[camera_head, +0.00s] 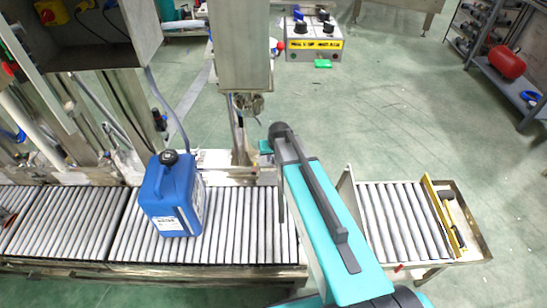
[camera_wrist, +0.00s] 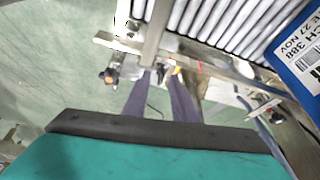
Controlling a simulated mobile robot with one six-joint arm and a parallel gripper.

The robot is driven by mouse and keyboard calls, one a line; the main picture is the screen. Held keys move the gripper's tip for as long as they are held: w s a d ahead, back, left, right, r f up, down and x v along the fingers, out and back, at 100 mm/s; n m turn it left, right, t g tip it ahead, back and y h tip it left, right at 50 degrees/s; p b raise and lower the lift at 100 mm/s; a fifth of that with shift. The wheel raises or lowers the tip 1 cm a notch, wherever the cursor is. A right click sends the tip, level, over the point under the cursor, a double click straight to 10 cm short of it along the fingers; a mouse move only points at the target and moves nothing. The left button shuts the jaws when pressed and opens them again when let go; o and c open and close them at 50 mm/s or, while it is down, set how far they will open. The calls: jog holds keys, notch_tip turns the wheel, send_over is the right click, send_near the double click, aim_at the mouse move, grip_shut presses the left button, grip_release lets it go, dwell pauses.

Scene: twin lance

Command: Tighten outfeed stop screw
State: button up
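In the wrist view, my gripper (camera_wrist: 157,78) shows two dark fingers standing apart, with a gap between them and nothing clearly held. A grey metal bar (camera_wrist: 155,40) comes down just beyond the fingertips. I cannot tell which, if either, is the outfeed stop screw. In the head view, a yellow-edged bar (camera_head: 440,215) crosses the conveyor's right end. My arm hides part of the conveyor, and my fingers are not distinguishable there.
A blue canister (camera_head: 172,195) stands upright on the roller conveyor (camera_head: 240,225), left of my arm; its label shows in the wrist view (camera_wrist: 305,62). A control box (camera_head: 313,40) stands behind on the floor. A shelf with a red tank (camera_head: 507,62) is at right. Green floor behind is largely clear.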

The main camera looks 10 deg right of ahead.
jog(key=shift+w+f, duration=0.2)
jog(key=shift+f, duration=0.25)
grip_shut()
